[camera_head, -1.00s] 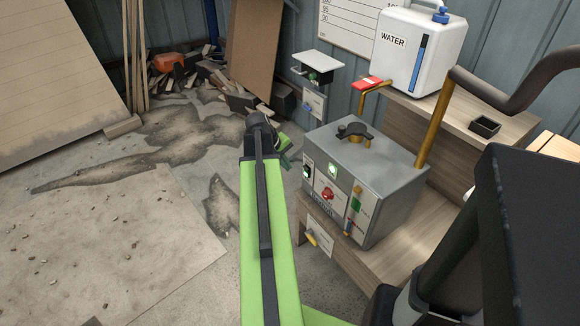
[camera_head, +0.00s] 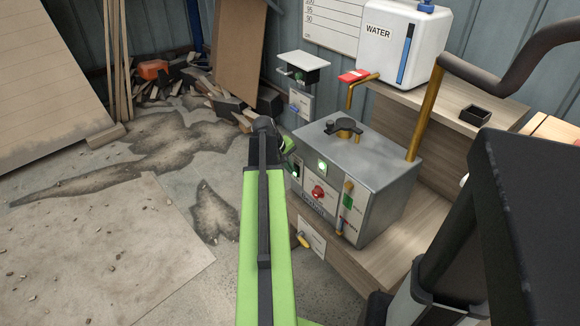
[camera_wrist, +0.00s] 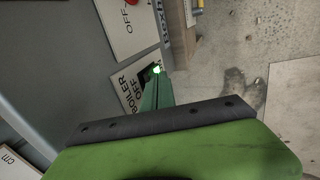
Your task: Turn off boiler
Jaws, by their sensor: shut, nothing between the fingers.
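The boiler is a grey metal box (camera_head: 385,175) on a low wooden shelf, right of my arm in the head view. Its front panel has a lit green lamp (camera_head: 322,167) and a red knob (camera_head: 318,193). A small black switch with a green light (camera_head: 295,171) is at the panel's left edge, partly covered by my gripper. In the wrist view a label (camera_wrist: 136,92) reads BOILER OFF, with the dark switch and green glow (camera_wrist: 157,70) beside it. My gripper (camera_wrist: 156,84) is shut and empty, its tip right at this switch; I cannot tell whether they touch.
A white water tank (camera_head: 405,45) stands on the shelf behind. A brown pipe (camera_head: 430,105) rises at the boiler's right. A yellow-handled lever (camera_head: 303,241) is below the panel. Wood scraps (camera_head: 185,80) lie at the back left; the floor left of my arm is mostly open.

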